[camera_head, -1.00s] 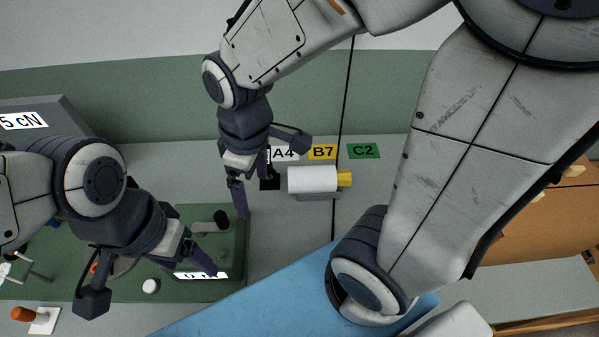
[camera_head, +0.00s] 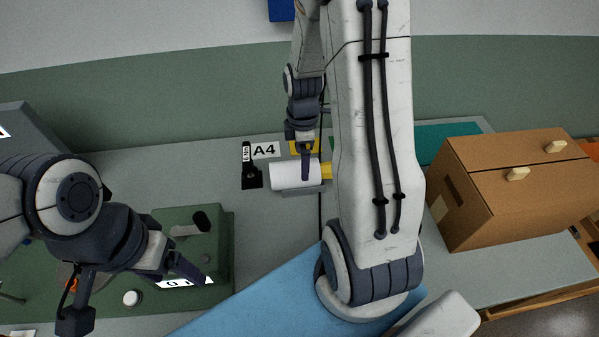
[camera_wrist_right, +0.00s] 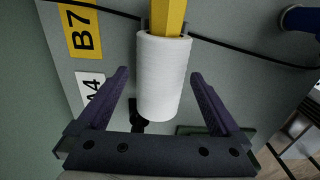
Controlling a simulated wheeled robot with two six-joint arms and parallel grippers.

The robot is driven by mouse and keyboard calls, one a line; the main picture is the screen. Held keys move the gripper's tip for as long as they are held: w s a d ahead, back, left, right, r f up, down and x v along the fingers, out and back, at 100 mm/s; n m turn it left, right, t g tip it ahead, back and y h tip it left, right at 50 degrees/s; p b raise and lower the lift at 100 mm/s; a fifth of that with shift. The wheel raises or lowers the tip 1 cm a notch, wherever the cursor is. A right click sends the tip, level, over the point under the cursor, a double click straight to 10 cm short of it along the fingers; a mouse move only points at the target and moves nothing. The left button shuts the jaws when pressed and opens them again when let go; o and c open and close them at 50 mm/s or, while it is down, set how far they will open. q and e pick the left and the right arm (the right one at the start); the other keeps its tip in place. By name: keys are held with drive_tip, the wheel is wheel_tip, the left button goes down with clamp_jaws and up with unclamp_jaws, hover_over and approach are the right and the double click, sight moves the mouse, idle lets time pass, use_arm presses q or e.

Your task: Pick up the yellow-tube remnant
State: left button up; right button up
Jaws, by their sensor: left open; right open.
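The yellow-tube remnant is a white roll (camera_head: 289,176) on a yellow tube (camera_head: 326,171), lying on its side on a grey support in the head view. In the right wrist view the white roll (camera_wrist_right: 163,78) lies between my fingers, with the yellow tube (camera_wrist_right: 170,18) beyond it. My right gripper (camera_wrist_right: 160,78) is open, with a finger on each side of the roll and visible gaps. In the head view my right gripper (camera_head: 306,165) overlaps the roll. My left gripper (camera_head: 135,292) is open and empty over the green unit at lower left.
An A4 label (camera_head: 265,150) and a small black item (camera_head: 251,172) are by the roll's left end. A B7 label (camera_wrist_right: 82,32) shows in the wrist view. A green unit (camera_head: 218,235) stands left, a cardboard box (camera_head: 515,185) right, and a blue surface (camera_head: 262,292) in front.

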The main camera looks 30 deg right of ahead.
wheel_tip(320, 180, down, 5)
drive_tip(key=shift+s+r+p, duration=0.1)
drive_tip(key=shift+p, duration=0.3)
drive_tip(key=c, duration=1.1)
drive_tip(key=shift+o, duration=0.2)
